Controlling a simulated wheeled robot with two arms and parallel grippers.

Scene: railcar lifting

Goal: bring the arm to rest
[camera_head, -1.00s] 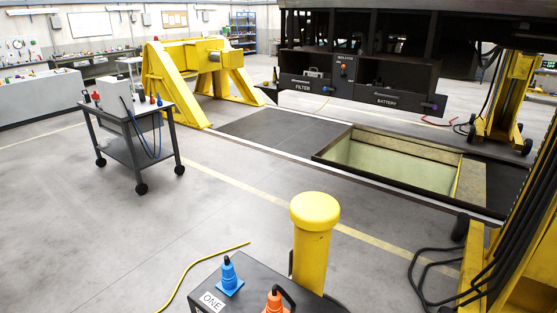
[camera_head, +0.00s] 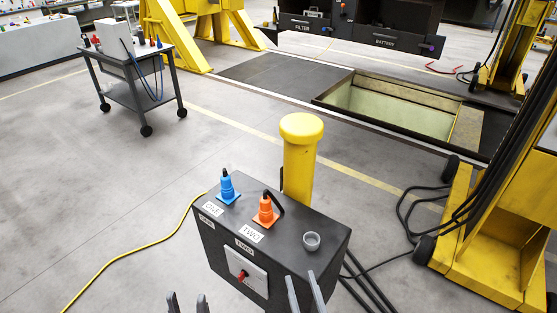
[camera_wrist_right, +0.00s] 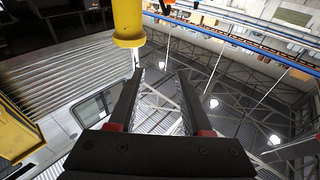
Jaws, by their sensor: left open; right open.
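My left gripper (camera_head: 187,300) shows only its two fingertips at the bottom edge of the head view. They stand apart with nothing between them. My right gripper (camera_head: 302,280) is to its right, with its fingertips in front of the dark control box (camera_head: 312,253). Its fingers are spread and empty. The right wrist view shows the same gripper (camera_wrist_right: 160,75) open, pointing up past the ceiling trusses. Both arms are otherwise out of the head view.
A yellow lifting column (camera_head: 500,235) is at right. Open floor lies left.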

